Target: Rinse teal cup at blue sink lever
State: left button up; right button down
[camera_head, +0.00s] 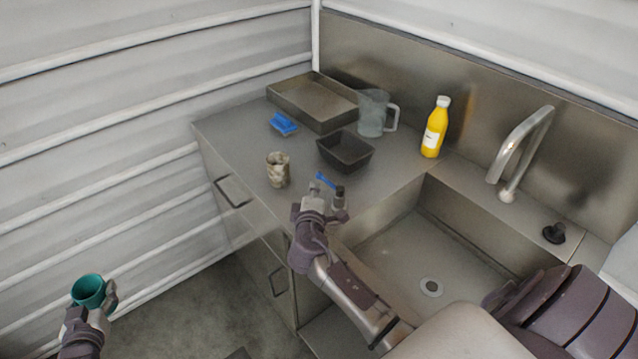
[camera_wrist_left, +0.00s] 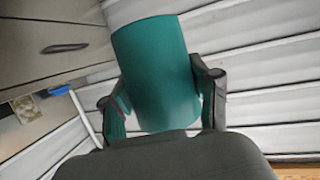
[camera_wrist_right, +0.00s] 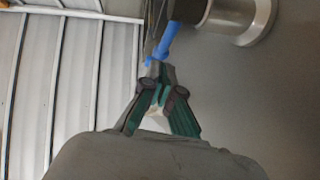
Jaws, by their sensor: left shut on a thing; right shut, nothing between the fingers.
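The teal cup (camera_head: 88,291) is held upright by my left gripper (camera_head: 92,298), low at the left of the head view, clear of the counter and away from the sink. In the left wrist view the teal cup (camera_wrist_left: 157,70) sits between the fingers. The blue lever (camera_head: 325,180) is on a small dark post (camera_head: 340,197) at the sink's left side. My right gripper (camera_head: 318,192) is shut with nothing in it, close by the lever. In the right wrist view the blue lever (camera_wrist_right: 167,42) lies just beyond the fingertips; contact cannot be told.
The sink basin (camera_head: 400,259) has a drain (camera_head: 431,287) and a curved faucet (camera_head: 518,150). On the counter stand a speckled cup (camera_head: 278,170), dark bowl (camera_head: 346,152), pitcher (camera_head: 373,113), yellow bottle (camera_head: 435,128), blue brush (camera_head: 284,124) and tray (camera_head: 313,101).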

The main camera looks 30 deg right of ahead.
aim_at(329, 183)
pick_arm(q)
jog(key=shift+s+r, duration=0.1)
jog(key=shift+r, duration=0.35)
pick_arm(e)
jog(key=shift+d+f, duration=0.1)
jog(key=shift+d, duration=0.8)
pick_arm(q)
jog(key=shift+f, duration=0.1)
pick_arm(e)
jog(key=shift+w, duration=0.1)
jog(key=shift+f, duration=0.1)
pick_arm(q)
jog(key=shift+f+b, duration=0.65)
jog(key=shift+f, duration=0.1)
pick_arm(e)
jog(key=shift+d+f+m+g+h, duration=0.15)
jog(key=shift+d+m+g+h, duration=0.15)
jog(key=shift+d+m+h, duration=0.1)
pick_arm(q)
jog(key=shift+a, duration=0.25)
pick_arm(e)
jog(key=shift+r, duration=0.3)
jog(key=shift+d, duration=0.1)
